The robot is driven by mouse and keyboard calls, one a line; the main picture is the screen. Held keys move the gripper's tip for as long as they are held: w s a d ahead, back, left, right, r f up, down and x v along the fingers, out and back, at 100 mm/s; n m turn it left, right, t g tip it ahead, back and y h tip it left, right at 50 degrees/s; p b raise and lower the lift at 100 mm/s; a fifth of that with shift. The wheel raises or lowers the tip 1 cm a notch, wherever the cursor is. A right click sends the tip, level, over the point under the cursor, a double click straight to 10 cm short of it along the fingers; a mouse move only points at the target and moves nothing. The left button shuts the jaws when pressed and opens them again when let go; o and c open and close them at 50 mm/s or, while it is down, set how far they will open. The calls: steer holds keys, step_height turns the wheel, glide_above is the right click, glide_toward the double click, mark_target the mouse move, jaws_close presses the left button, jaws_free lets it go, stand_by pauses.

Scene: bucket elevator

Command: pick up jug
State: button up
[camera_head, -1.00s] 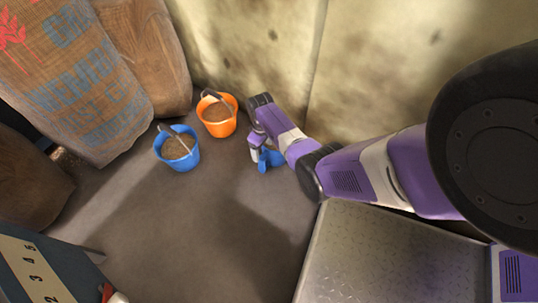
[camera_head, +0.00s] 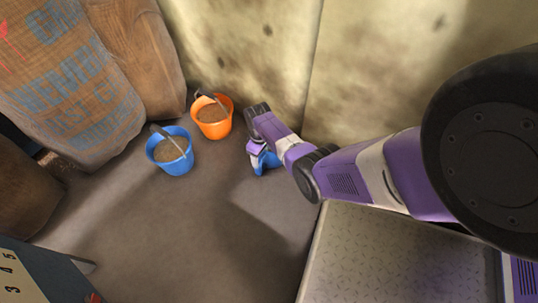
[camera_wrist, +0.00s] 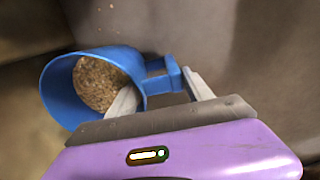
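The blue jug (camera_head: 267,162) is on the floor below my arm, partly hidden by my gripper (camera_head: 257,157) in the head view. In the wrist view the jug (camera_wrist: 62,92) shows its round mouth, with brown grain inside, and a squared handle (camera_wrist: 168,79) on its right. My gripper (camera_wrist: 160,94) is open, its two pale fingers apart. The left finger overlaps the jug's rim and the right finger is just beyond the handle, so the handle lies between them. I cannot tell whether either finger touches the jug.
A blue bucket (camera_head: 175,168) and an orange bucket (camera_head: 213,132), both with grain, stand left of the jug. Large sacks (camera_head: 75,85) lean further left. A pale wall (camera_head: 240,50) is behind, and a metal plate (camera_head: 390,255) lies at right. The floor in front is clear.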

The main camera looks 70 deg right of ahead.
jaws_close()
step_height(320, 180, up, 20)
steer(key=p, duration=1.1)
steer(key=shift+r, duration=0.1)
